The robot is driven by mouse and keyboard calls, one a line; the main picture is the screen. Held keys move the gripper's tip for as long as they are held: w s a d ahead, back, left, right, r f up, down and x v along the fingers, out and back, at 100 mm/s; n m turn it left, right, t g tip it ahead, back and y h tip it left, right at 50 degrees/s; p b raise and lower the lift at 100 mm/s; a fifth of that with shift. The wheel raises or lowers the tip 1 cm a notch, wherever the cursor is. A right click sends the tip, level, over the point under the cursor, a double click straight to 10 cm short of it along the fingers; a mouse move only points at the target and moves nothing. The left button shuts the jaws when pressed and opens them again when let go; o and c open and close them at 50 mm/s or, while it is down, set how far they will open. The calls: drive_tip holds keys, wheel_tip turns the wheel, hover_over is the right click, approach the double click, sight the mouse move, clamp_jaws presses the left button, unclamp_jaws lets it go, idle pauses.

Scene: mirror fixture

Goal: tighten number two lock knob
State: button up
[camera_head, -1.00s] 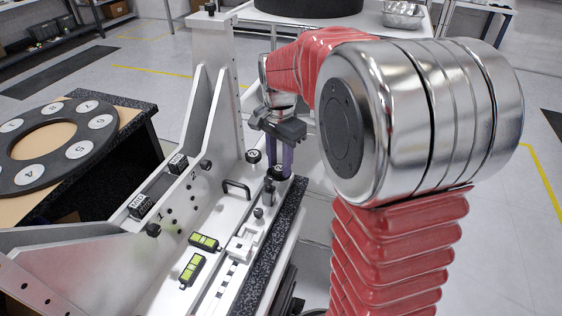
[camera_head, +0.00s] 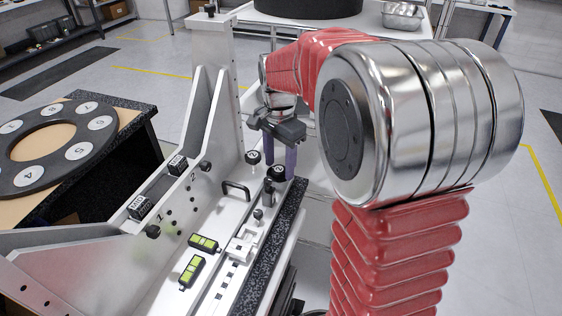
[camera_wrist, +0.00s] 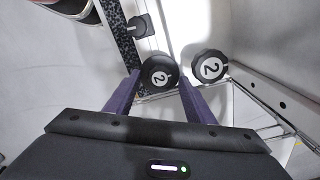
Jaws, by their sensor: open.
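Two round black knobs, each with a white "2" on top, stand close together at the far end of the pale fixture. One knob (camera_head: 277,173) is at the fixture's right edge; in the wrist view this knob (camera_wrist: 158,73) sits between my fingertips. The other knob (camera_head: 253,157) is just to its left in the head view; in the wrist view it (camera_wrist: 209,66) lies to the right, outside the fingers. My gripper (camera_head: 280,168) is open and points down, its purple fingers on either side of the edge knob. Whether they touch it I cannot tell.
The fixture (camera_head: 222,205) has a black handle (camera_head: 236,189), two green-marked blocks (camera_head: 203,243), and side knobs (camera_head: 205,166) near printed numbers. Its upright post (camera_head: 212,60) rises left of my gripper. A table with a numbered ring (camera_head: 72,150) stands at the left.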

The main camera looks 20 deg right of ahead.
drive_tip(key=shift+r, duration=0.1)
wheel_tip(320, 180, up, 14)
drive_tip(key=shift+f, duration=0.25)
idle(0.4)
idle(0.5)
drive_tip(key=n+t, duration=0.1)
drive_tip(key=n, duration=0.6)
approach(279, 167)
drive_tip(key=s+a, duration=0.2)
drive_tip(key=s, duration=0.1)
drive_tip(key=s+a+n+t, duration=0.2)
drive_tip(key=s+a+n, duration=0.1)
drive_tip(key=s, duration=0.5)
drive_tip(key=s+a+f+n+t, duration=0.1)
drive_tip(key=s+a+n, duration=0.3)
drive_tip(key=s, duration=0.4)
drive_tip(key=shift+s+a+f+t, duration=0.2)
drive_tip(key=shift+a+f+t, duration=0.05)
drive_tip(key=shift+t, duration=0.55)
